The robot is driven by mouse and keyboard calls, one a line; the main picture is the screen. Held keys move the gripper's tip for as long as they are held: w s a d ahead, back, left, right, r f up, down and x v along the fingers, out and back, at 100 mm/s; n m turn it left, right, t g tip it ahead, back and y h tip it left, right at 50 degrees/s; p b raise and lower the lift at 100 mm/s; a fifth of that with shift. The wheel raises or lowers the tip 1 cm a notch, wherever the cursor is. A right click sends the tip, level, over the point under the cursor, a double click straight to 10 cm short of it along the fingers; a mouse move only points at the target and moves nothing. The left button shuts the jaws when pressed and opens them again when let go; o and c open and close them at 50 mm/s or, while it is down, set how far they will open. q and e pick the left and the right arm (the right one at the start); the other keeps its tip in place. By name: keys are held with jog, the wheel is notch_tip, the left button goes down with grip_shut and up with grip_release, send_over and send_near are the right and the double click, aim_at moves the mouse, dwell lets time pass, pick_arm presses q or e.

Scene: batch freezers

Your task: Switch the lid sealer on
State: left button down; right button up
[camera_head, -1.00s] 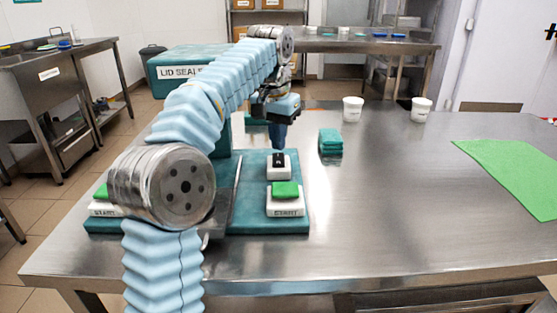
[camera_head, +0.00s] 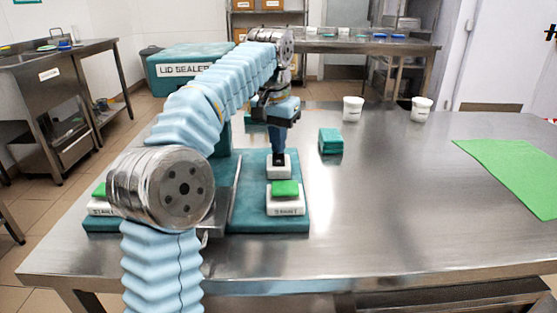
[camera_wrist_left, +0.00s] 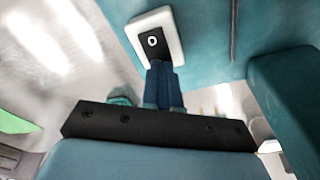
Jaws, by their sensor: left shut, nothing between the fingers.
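The lid sealer is a teal machine on the steel table, with a base plate (camera_head: 250,205) and a sign reading LID SEALER (camera_head: 184,69). A small black rocker switch (camera_head: 279,160) on a white block (camera_head: 279,172) sits on the plate; it also shows in the left wrist view (camera_wrist_left: 154,44). My left gripper (camera_head: 278,150) is shut and empty, pointing down with its tips at the switch. In the left wrist view its blue fingers (camera_wrist_left: 162,68) meet the near end of the black rocker; whether they press it I cannot tell. My right gripper is out of view.
A green START button (camera_head: 285,189) stands just in front of the switch, and another green button (camera_head: 100,192) is at the left. A teal stack (camera_head: 330,141), two white cups (camera_head: 352,108) and a green mat (camera_head: 510,170) lie to the right. The table's middle right is clear.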

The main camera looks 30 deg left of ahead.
pick_arm(q)
jog(key=shift+f, duration=0.35)
notch_tip(320, 180, up, 3)
jog(key=p, duration=0.2)
jog(key=shift+f+p, duration=0.15)
jog(key=shift+p, duration=0.15)
jog(key=shift+r, duration=2.2)
